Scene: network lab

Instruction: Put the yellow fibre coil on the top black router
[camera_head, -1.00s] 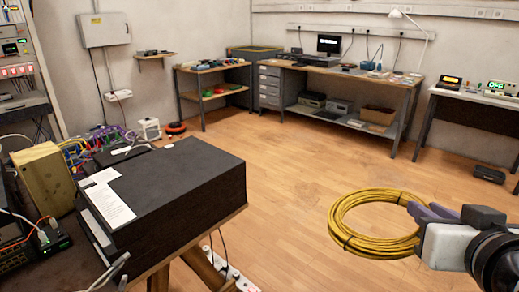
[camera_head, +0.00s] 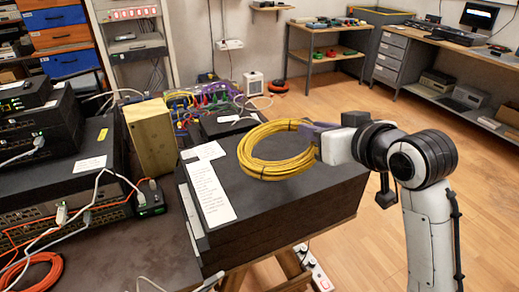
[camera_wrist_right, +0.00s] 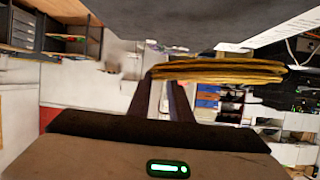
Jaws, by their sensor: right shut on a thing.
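The yellow fibre coil (camera_head: 245,162) is a flat ring of several loops. In the head view it shows over the top face of the large black router (camera_head: 300,190), which has white paper sheets on it. My right gripper (camera_head: 314,138) is shut on the coil's right side, with the arm coming in from the right. In the right wrist view the coil (camera_wrist_right: 225,72) is edge-on at the fingertips of the right gripper (camera_wrist_right: 165,85). The dark router face (camera_wrist_right: 200,15) fills the top there, and a gap shows between it and the coil. My left gripper is not in view.
A stack of black devices (camera_head: 40,125) with cables stands at the left. A yellowish box (camera_head: 150,135) and a tangle of coloured cables (camera_head: 205,98) are behind the router. A power strip (camera_head: 314,268) lies below its right side. Open floor lies to the right.

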